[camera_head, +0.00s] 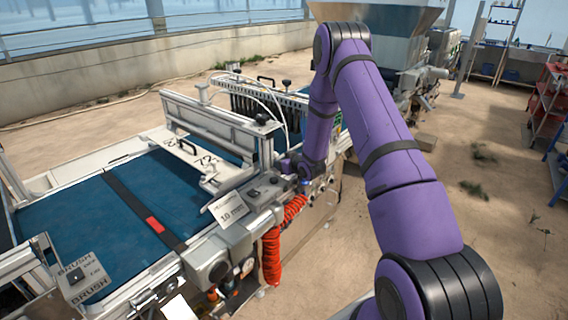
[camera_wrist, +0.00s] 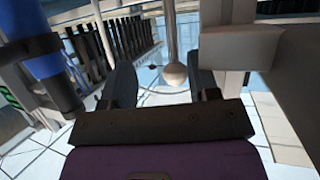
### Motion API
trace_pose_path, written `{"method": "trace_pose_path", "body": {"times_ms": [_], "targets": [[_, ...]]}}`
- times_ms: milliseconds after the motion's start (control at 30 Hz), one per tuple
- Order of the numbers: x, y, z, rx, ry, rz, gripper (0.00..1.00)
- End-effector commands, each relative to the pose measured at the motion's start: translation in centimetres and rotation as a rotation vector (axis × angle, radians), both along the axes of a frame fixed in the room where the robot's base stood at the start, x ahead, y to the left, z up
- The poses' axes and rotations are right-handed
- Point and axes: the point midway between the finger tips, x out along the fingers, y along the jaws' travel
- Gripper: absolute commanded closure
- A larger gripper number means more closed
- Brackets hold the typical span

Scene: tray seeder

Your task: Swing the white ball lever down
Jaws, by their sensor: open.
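The white ball lever shows in the wrist view as a pale round ball (camera_wrist: 175,74) at the lower end of a thin grey rod (camera_wrist: 170,30). My gripper (camera_wrist: 163,78) is open, with a dark finger on either side of the ball in the picture. The ball appears closer to the right finger, and a gap shows on both sides. I cannot tell how deep between the fingers it sits. In the head view my arm's end is over the seeder's near right side, and I cannot make out the ball or the fingers there.
A light grey block (camera_wrist: 238,45) stands close at the right in the wrist view, and a blue cylinder (camera_wrist: 45,65) is close at the left. The seeder's blue belt (camera_head: 80,210) lies left of my arm. A coiled orange hose (camera_head: 271,255) hangs below it.

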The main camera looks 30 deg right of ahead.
Motion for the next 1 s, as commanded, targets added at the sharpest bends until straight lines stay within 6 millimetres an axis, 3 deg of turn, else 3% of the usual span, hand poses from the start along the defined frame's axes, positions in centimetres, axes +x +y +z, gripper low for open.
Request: {"method": "trace_pose_path", "body": {"times_ms": [467, 1000], "targets": [[-1.0, -0.1, -0.9, 0.001, 0.007, 0.003, 0.42], [-3.2, -1.1, -3.5, 0.118, -0.313, -0.001, 0.42]]}}
